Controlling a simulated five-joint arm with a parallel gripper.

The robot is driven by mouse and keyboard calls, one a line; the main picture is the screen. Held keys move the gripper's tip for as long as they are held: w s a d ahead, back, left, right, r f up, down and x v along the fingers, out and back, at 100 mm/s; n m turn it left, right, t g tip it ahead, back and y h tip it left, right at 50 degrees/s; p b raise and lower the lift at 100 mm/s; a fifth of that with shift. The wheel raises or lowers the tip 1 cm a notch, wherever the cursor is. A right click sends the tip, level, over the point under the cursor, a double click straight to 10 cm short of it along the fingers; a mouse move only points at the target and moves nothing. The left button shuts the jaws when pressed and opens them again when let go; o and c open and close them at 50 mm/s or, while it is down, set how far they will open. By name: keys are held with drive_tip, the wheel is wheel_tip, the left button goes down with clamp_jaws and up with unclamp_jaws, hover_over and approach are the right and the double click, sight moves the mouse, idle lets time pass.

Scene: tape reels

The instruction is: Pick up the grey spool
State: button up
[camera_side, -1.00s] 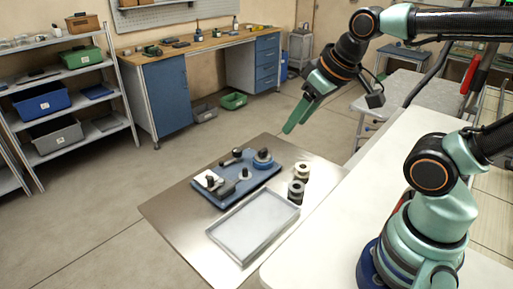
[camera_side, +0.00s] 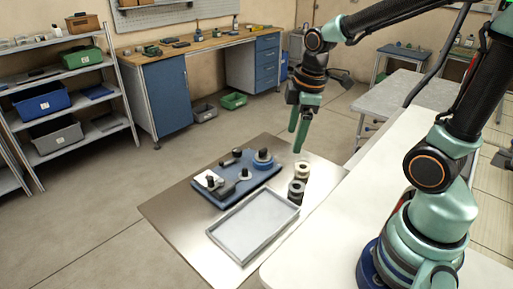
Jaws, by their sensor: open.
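Two short spools stand close together on the metal table, right of the blue board. The nearer one (camera_side: 296,192) looks grey with a dark side. The farther one (camera_side: 302,171) is paler, with a dark side. They are small here, so I cannot be sure which is the grey spool. My gripper (camera_side: 296,141) is open and empty, fingers pointing down, above the table and over the far side of the spools. It appears apart from them.
A blue board (camera_side: 222,196) holds a blue reel (camera_side: 263,158) and several dark pegs, left of the spools. An empty grey tray (camera_side: 253,223) lies in front. The metal table (camera_side: 172,212) is bare at left. A white table edge (camera_side: 330,225) is close at right.

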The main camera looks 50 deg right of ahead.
wheel_tip(320, 180, down, 6)
drive_tip(key=d+n+g, duration=0.2)
drive_tip(key=d+n, duration=0.1)
drive_tip(key=n, duration=0.3)
hover_over(297, 182)
drive_tip(key=a, duration=0.2)
drive_tip(key=f, duration=0.6)
drive_tip(key=shift+s+d+f, duration=0.1)
drive_tip(key=shift+s+f, duration=0.1)
drive_tip(key=shift+f, duration=0.2)
drive_tip(key=f, duration=0.3)
drive_tip(key=shift+s+d+f, duration=0.2)
drive_tip(key=shift+s+f, duration=0.1)
drive_tip(key=shift+f, duration=0.75)
drive_tip(key=c, duration=1.1)
